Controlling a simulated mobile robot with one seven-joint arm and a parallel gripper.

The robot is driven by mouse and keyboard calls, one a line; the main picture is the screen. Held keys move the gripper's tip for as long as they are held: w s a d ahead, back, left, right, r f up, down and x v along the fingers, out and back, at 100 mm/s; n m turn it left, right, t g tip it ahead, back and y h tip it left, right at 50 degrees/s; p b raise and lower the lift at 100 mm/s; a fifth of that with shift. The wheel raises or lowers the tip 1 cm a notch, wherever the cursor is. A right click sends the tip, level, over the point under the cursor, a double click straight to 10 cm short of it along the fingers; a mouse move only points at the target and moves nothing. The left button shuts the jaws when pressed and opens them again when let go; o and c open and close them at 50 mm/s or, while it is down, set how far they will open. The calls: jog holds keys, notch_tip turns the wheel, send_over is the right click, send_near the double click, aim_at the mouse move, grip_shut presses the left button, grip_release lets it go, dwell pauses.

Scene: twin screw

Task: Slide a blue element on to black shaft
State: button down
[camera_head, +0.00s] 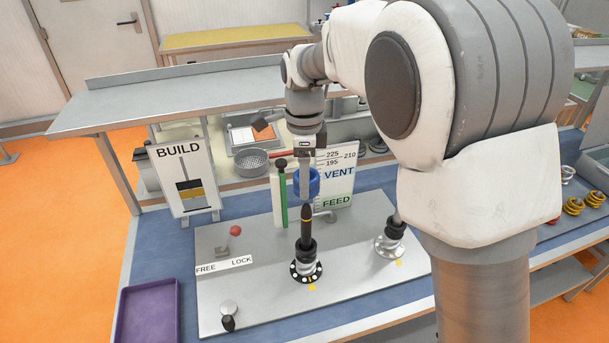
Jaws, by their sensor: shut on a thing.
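The blue element (314,182) is a short ring-like piece, partly hidden behind a finger of my gripper (306,188). My gripper points down and is shut on it. The black shaft (306,227) stands upright with a pointed tip on a round flanged base on the grey plate (350,270). The blue element is held above the shaft tip, apart from it in the picture. I cannot tell whether it is exactly centred over the tip.
A second, shorter black-topped post (395,229) stands to the right. A BUILD sign (184,177), a VENT/FEED board (341,179) and a green bar (283,197) stand behind. A purple tray (148,312) and yellow elements (574,206) lie at the sides.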

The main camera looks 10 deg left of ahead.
jog(key=b, duration=0.4)
send_over(305, 228)
jog(key=w, duration=0.1)
jog(key=shift+w+a+f, duration=0.1)
jog(key=shift+f, duration=1.5)
jog(key=shift+w+a+f, duration=0.1)
jog(key=shift+f, duration=1.5)
jog(key=shift+f, duration=0.1)
jog(key=shift+f+b, duration=3)
jog(key=shift+f, duration=1.65)
grip_release()
jog(key=shift+s, duration=0.1)
notch_tip(305, 228, up, 18)
jog(key=shift+f+p, duration=0.2)
jog(key=shift+p, duration=0.25)
